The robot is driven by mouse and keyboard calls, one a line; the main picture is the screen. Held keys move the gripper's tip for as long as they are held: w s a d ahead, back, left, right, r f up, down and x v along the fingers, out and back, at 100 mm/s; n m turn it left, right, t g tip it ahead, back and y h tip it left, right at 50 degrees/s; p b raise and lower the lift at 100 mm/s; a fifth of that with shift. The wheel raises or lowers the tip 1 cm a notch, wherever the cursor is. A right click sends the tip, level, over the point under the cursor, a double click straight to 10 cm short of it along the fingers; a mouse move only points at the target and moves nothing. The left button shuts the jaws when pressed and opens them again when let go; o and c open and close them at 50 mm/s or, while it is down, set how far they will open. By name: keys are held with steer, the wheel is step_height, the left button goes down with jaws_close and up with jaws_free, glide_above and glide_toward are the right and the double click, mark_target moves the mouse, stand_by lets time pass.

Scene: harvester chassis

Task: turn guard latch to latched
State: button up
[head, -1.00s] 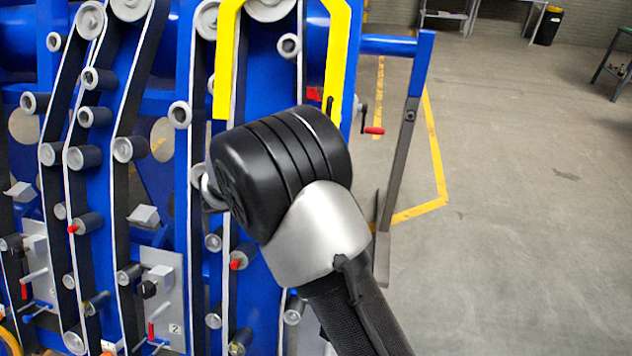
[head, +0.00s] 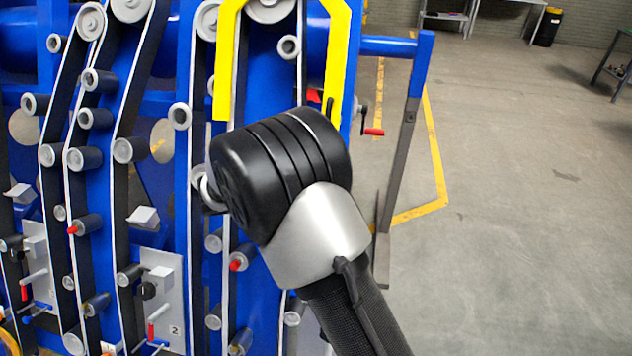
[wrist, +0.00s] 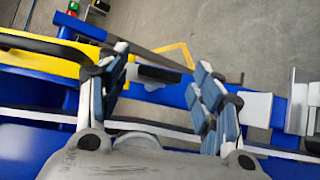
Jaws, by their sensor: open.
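The yellow guard (head: 338,60) stands at the top of the blue machine frame in the head view; it also shows at the left of the wrist view (wrist: 45,58). A short black handle on a pale mount, which looks like the guard latch (wrist: 158,74), lies just past the guard's end in the wrist view. My gripper (wrist: 162,84) is open, with its two blue-padded fingers on either side of that handle and visible space between. Contact cannot be told. In the head view my arm hides the gripper and this handle. The latch's exact setting is unclear.
Rollers and belts cover the blue frame at the left. A red-handled crank (head: 373,131) and a grey upright bar (head: 397,165) stand right of the guard. A pale bracket (wrist: 257,108) lies beyond the right finger. Open floor is at the right.

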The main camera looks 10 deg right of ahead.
steer(key=v, duration=1.2)
steer(key=s+d+r+m+g+y, duration=0.2)
steer(key=s+d+y, duration=0.1)
steer(key=s+d, duration=0.35)
steer(key=s+d+r+m+g+y, duration=0.2)
steer(key=s+d+r, duration=0.1)
steer(key=s+d, duration=0.35)
steer(key=s+a+f+m+t+y, duration=0.1)
steer(key=s+m+t+y, duration=0.2)
steer(key=s, duration=1.4)
steer(key=m+y, duration=0.2)
steer(key=y, duration=0.2)
steer(key=shift+s+a+b, duration=0.2)
steer(key=shift+b, duration=0.15)
